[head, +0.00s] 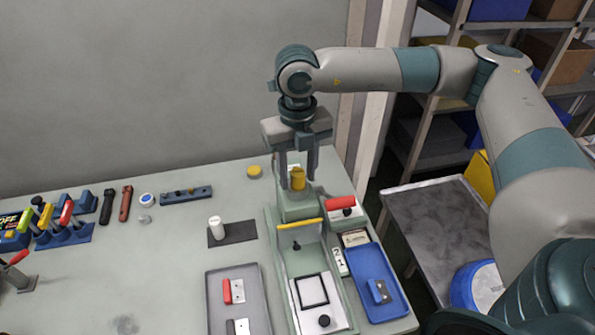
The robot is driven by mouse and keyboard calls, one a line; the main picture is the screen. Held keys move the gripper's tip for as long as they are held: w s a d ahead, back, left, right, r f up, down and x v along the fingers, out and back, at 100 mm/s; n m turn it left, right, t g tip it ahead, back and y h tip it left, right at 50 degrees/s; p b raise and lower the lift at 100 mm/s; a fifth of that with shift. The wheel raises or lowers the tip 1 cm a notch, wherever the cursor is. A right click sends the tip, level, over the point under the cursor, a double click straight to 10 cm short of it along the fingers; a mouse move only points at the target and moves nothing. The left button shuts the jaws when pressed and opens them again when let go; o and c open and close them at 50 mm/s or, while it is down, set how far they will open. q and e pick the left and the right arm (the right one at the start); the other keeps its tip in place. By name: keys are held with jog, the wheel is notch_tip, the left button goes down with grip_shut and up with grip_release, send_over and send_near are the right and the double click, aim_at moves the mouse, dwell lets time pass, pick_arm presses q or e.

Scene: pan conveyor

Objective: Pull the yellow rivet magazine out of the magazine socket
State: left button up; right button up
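The yellow rivet magazine (298,179) stands upright at the back of the grey-green fixture. Its lower end is in the magazine socket (298,206), and its top part shows above the block. My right gripper (297,174) points straight down over it from above. Its two fingers are apart, one on each side of the magazine's top, with a narrow gap seeming to show beside the magazine. My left gripper is not in view.
A red-handled block (342,209) sits just right of the socket. A yellow bar (299,224) crosses the fixture in front. A blue tray (376,284) and a grey tray (262,304) flank the fixture. A yellow disc (254,171) and white cylinder (216,228) stand left.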

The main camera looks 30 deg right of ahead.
aim_at(297, 171)
grip_shut()
jog(key=c, duration=0.6)
grip_release()
jog(key=shift+c, duration=0.7)
jog(key=shift+r, duration=0.3)
jog(key=shift+r+p, duration=0.55)
jog(key=shift+r, duration=1.3)
jog(key=shift+r, duration=0.2)
notch_tip(297, 171, up, 7)
jog(key=p, duration=0.2)
jog(key=shift+r, duration=0.1)
